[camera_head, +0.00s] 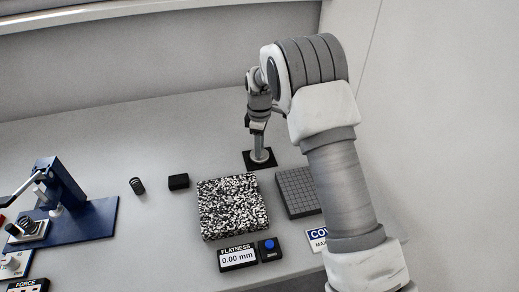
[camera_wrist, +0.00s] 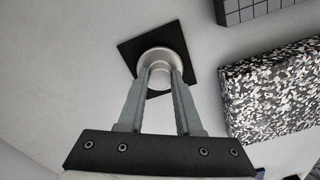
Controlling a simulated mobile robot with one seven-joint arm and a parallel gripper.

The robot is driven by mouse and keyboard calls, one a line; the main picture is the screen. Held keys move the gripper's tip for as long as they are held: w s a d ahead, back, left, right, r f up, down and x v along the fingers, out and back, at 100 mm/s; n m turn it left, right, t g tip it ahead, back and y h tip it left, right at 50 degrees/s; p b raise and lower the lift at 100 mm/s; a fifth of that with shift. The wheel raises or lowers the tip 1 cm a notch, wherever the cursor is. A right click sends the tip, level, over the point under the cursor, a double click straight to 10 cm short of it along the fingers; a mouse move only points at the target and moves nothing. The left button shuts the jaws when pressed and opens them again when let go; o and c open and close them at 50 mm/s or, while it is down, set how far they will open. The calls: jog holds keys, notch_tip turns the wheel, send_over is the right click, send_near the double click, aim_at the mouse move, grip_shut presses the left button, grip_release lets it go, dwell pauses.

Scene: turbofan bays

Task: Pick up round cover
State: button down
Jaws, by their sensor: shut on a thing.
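The round cover (camera_head: 261,156) is a small pale metal disc with a raised middle. It is at the black square pad (camera_head: 248,164) on the table, beyond the speckled block. In the wrist view the cover (camera_wrist: 160,57) shows between and beyond my two fingertips, over the black pad (camera_wrist: 178,37). My gripper (camera_head: 258,147) points down and is shut on the cover's raised middle. In the wrist view my gripper (camera_wrist: 160,72) has its fingers on both sides of that part. I cannot tell whether the cover touches the pad.
A black-and-white speckled block (camera_head: 232,207) stands near the pad, with a dark gridded block (camera_head: 297,192) to its right. A flatness display (camera_head: 238,257) and a blue button (camera_head: 269,245) are in front.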

jog(key=r, duration=0.4)
jog(key=shift+s+d, duration=0.2)
jog(key=shift+d, duration=0.1)
jog(key=s+d+r, duration=0.6)
jog(key=s+d, duration=0.1)
jog(key=d, duration=0.1)
jog(key=shift+d+r, duration=0.15)
jog(key=shift+d, duration=0.05)
jog(key=c, duration=1.1)
grip_release()
grip_shut()
